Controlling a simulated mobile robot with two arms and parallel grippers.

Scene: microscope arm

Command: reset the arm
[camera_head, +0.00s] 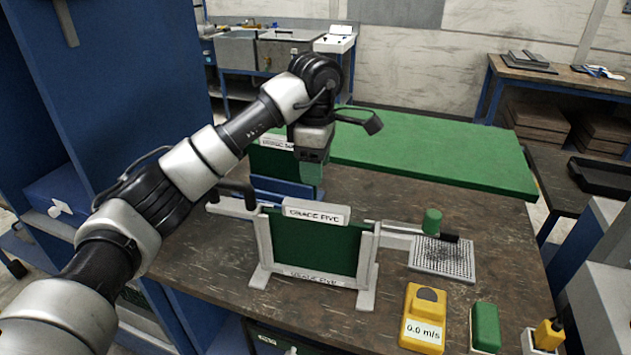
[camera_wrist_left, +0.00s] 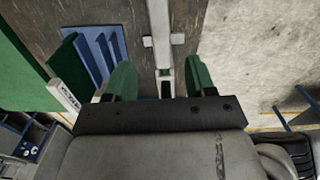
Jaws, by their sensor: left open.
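A white-framed stand with a dark green panel (camera_head: 315,243) labelled "GRACE FIVE" stands upright on the brown bench. A white bar with a black handle (camera_head: 238,190) sticks out at its left. At its right, a thin arm (camera_head: 395,229) with a green cylinder (camera_head: 432,220) and black tip reaches over a perforated plate (camera_head: 442,258). My left gripper (camera_head: 311,172) is above and behind the stand, pointing down. In the left wrist view its green fingers (camera_wrist_left: 158,82) are apart, with a white bar (camera_wrist_left: 160,45) showing between and beyond them; contact is not visible. My right gripper is out of view.
A yellow meter (camera_head: 423,315) reading "0.0 m/s", a green block (camera_head: 485,327) and a yellow-topped item (camera_head: 548,336) stand at the front right. Behind is a green mat (camera_head: 430,150). Blue shelving (camera_head: 120,80) closes off the left.

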